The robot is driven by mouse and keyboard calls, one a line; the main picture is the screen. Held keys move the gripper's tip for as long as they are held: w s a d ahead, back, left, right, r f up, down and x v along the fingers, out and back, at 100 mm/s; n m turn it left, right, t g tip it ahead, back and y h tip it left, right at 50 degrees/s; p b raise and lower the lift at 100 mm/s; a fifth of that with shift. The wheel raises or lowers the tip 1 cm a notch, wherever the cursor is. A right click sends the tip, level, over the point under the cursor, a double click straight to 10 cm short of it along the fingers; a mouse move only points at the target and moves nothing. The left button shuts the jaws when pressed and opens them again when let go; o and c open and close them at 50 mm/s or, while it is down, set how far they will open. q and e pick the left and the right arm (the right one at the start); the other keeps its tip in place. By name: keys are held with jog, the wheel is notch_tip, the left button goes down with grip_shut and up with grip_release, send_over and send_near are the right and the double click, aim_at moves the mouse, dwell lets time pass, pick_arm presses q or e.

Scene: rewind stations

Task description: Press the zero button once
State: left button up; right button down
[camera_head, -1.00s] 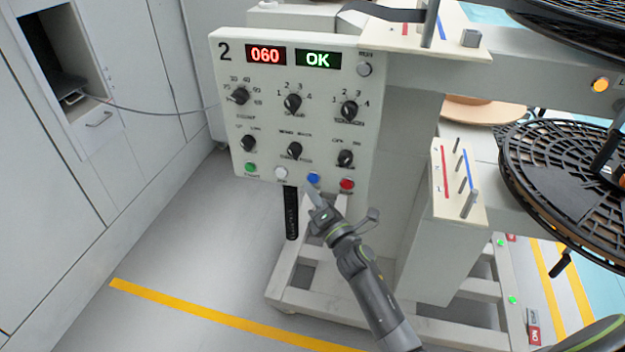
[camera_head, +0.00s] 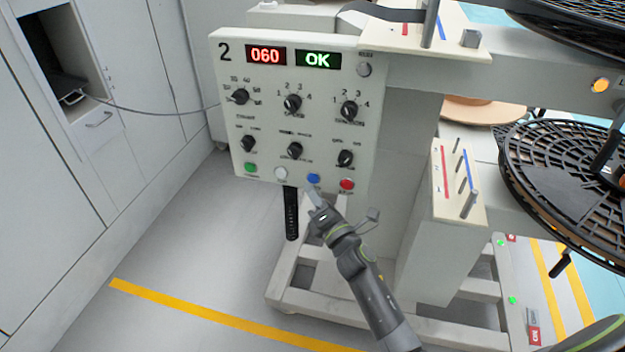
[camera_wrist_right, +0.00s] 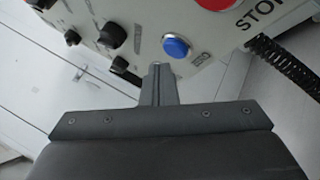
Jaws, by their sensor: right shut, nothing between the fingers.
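The zero button is the round blue button (camera_head: 313,179) in the bottom row of the control panel (camera_head: 266,122). In the right wrist view the blue button (camera_wrist_right: 176,47) sits beside a label of which "ERO" can be read. My right gripper (camera_head: 309,194) is shut and empty, just below the blue button in the head view. In the right wrist view its closed fingertips (camera_wrist_right: 158,68) lie close below and left of the button. A gap shows in the picture, but I cannot tell the exact distance. My left gripper is not in view.
A white button (camera_head: 281,173) and a red button (camera_head: 347,184) flank the blue one, with a green button (camera_head: 250,168) farther left. Dark knobs stand above. A black coiled cord (camera_wrist_right: 285,65) hangs near the STOP label.

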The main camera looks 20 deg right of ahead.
dwell(0.7)
jog(key=shift+w+d, duration=0.25)
jog(key=shift+w, duration=0.1)
jog(key=shift+w+d+b, duration=0.2)
jog(key=shift+w+b, duration=0.1)
dwell(0.6)
jog(key=shift+s+a, duration=0.1)
jog(key=shift+s, duration=0.05)
jog(key=shift+s+a+p, duration=0.3)
jog(key=shift+s+a, duration=0.05)
jog(key=shift+s, duration=0.15)
dwell(0.3)
jog(key=s+a, duration=0.1)
jog(key=s+a+p, duration=0.1)
jog(key=s, duration=0.2)
jog(key=shift+s+a+p, duration=0.1)
jog(key=shift+a+p, duration=0.2)
jog(key=shift+a, duration=0.1)
